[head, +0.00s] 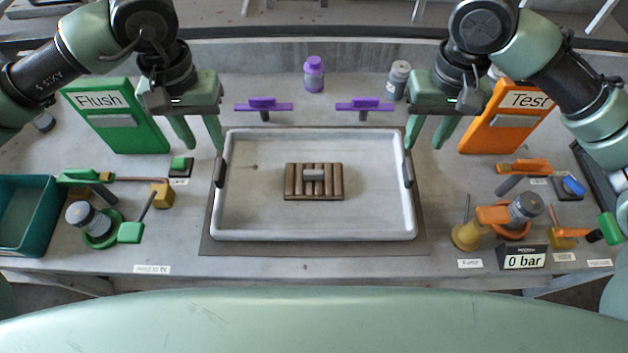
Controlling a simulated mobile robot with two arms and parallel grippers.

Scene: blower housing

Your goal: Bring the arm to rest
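My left gripper (200,146) hangs above the bench at the left back corner of the white tray, in front of the green Flush board (135,138). Its two green fingers point down and stand apart, with nothing between them. My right gripper (424,146) hangs at the tray's right back corner, beside the orange Test board (480,138). Its fingers are also apart and empty. The white tray (270,234) lies on a dark mat (320,248).
Purple T-shaped handles (263,105) and a purple bottle (314,75) stand behind the tray. A teal bin (48,230) is at far left. Green-marked fittings (100,226) stand left, orange ones (510,218) right, near a "0 bar" display (524,262). The tray floor is mostly clear.

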